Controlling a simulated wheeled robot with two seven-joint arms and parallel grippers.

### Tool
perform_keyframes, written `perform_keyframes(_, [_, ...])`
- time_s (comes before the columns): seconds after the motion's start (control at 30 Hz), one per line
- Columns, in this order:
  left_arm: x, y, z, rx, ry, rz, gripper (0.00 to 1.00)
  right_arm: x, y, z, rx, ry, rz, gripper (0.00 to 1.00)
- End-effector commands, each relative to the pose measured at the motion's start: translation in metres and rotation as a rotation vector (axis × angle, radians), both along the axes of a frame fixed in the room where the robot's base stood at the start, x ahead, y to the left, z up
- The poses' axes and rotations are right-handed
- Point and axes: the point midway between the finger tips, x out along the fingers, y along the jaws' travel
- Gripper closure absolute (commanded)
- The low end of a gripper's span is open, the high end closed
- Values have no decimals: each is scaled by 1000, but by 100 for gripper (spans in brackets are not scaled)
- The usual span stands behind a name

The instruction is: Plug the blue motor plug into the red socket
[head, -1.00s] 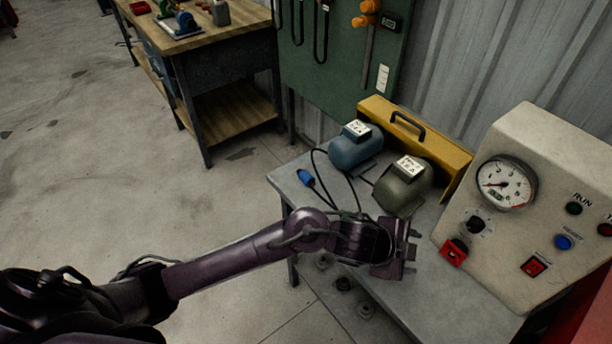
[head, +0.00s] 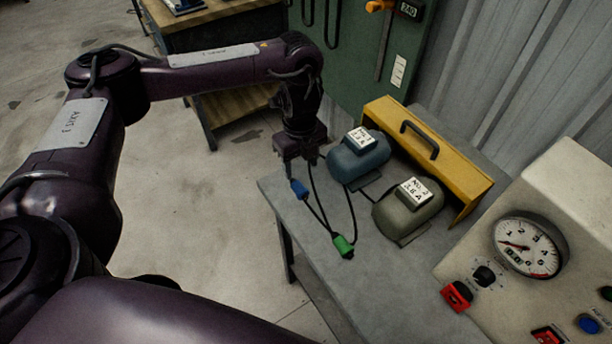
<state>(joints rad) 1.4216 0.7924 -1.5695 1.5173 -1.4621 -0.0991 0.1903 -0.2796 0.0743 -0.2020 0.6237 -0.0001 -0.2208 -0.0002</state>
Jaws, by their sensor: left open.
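The blue motor plug (head: 299,188) lies near the left edge of the grey table, on a dark cable. My left gripper (head: 297,172) points down just above and behind the blue plug. Its jaws are open, and I cannot tell whether they touch the plug. The red socket (head: 456,296) sits low on the front left of the beige control panel (head: 570,215), at the right. My right gripper is not in view.
A blue motor (head: 358,158) and an olive motor (head: 409,208) stand on the table (head: 381,285) before a yellow cover (head: 440,155) with a black handle. A green plug (head: 343,246) lies on the table's front part. The table between it and the socket is clear.

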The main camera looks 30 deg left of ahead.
Motion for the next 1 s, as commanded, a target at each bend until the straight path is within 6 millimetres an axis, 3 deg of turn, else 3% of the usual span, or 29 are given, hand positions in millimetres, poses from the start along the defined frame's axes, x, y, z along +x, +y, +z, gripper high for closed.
perform_keyframes(0.33, [-6, 1, -47, -2, 5, 0, 45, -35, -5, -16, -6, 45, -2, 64])
perform_keyframes(0.5, [-7, 1, -68, -3, 2, -2, 45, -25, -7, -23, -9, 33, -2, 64])
perform_keyframes(0.8, [-6, 1, -71, -1, 0, -2, 45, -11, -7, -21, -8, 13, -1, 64])
perform_keyframes(1.0, [-6, 1, -71, -2, -1, -2, 70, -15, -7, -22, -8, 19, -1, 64])
